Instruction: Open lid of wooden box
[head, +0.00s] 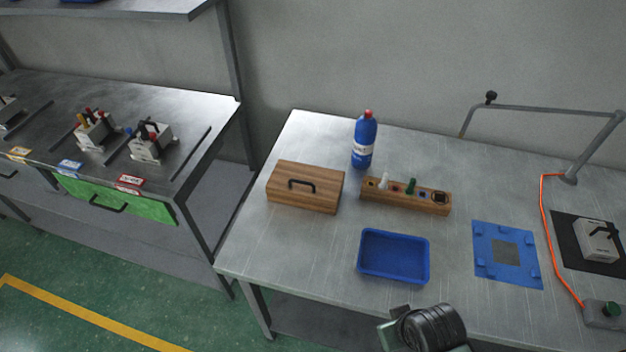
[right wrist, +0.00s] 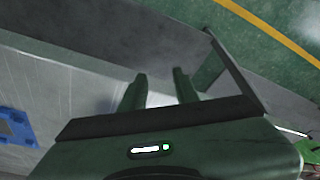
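The wooden box (head: 300,199) stands on the left part of the metal table in the head view. Its lid (head: 325,177) is shut, with a dark handle (head: 302,185) on it. My right gripper (right wrist: 160,80) shows in the right wrist view with its two fingers apart and nothing between them. It is near the table's edge, away from the box. Part of my arm shows at the bottom of the head view. My left gripper is not in view.
A blue tray (head: 394,279) lies in front of a wooden holder (head: 405,196) with small items. A blue bottle (head: 364,143) stands behind them. The table left of the tray is clear.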

